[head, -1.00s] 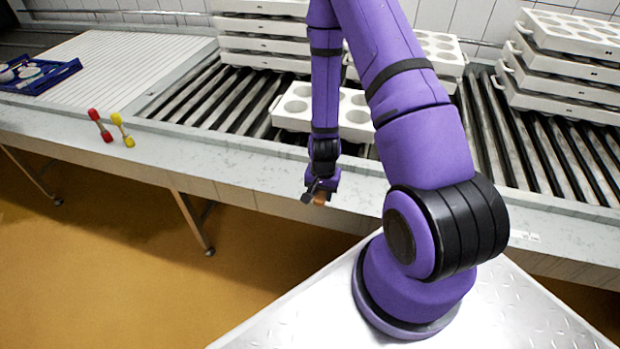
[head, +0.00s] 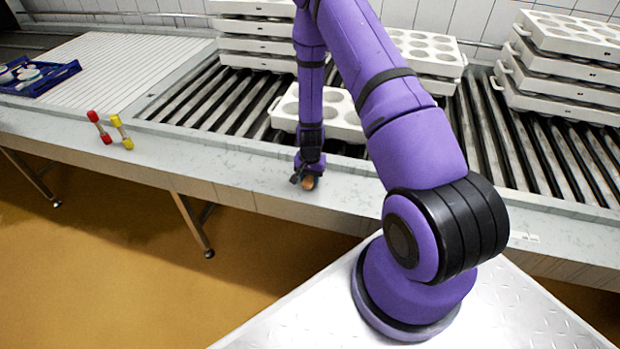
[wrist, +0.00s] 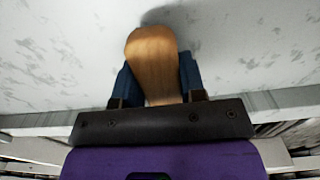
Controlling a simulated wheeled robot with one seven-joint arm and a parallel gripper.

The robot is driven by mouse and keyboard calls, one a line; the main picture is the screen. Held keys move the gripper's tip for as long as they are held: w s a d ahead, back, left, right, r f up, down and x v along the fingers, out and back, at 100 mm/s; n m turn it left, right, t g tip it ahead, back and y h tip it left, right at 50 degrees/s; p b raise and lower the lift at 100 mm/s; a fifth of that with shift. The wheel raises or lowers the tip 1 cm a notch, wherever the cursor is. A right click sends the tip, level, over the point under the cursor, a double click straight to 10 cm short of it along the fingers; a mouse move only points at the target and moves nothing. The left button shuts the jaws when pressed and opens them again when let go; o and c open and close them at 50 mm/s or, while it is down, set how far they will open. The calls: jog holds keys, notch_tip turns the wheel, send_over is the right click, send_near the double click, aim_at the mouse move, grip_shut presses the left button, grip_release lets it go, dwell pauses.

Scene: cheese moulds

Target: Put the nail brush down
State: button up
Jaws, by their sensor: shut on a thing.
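The nail brush (wrist: 153,62) is a wooden, rounded block between the two blue fingers of my gripper (wrist: 155,85) in the wrist view. My gripper is shut on it. In the head view my gripper (head: 306,181) is over the front ledge of the counter (head: 240,176), with a small brown part of the nail brush (head: 309,184) showing. The pale, grey-marked counter surface lies behind the brush in the wrist view, with a dark shadow close to the brush's end. I cannot tell whether the brush touches the surface.
White cheese moulds (head: 340,118) sit on the rollers behind my gripper, with a tall stack (head: 560,75) at the right. A blue crate (head: 50,78) is farther left. The ledge between is clear.

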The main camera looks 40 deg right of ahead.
jog(key=shift+f, duration=0.2)
jog(key=o, duration=1)
jog(key=shift+c, duration=0.2)
jog(key=s+a+r+n+t, duration=0.1)
jog(key=s+a+r+n, duration=0.15)
jog(key=r, duration=1.15)
jog(key=s+a+r+n+t, duration=0.1)
jog(key=a+r, duration=0.2)
jog(key=r, duration=1.1)
jog(key=s+a+r+n+t, duration=0.1)
jog(key=s+a+r+n, duration=0.15)
jog(key=r, duration=1.15)
jog(key=s+a+r+n+t, duration=0.1)
jog(key=s+a+r+n, duration=0.1)
jog(key=s+r, duration=0.4)
jog(key=s+a+r+n+t, duration=0.1)
jog(key=s+r, duration=0.6)
jog(key=s, duration=0.7)
jog(key=shift+s+a+r+n, duration=0.25)
jog(key=shift+a+n, duration=0.45)
jog(key=shift+a, duration=0.35)
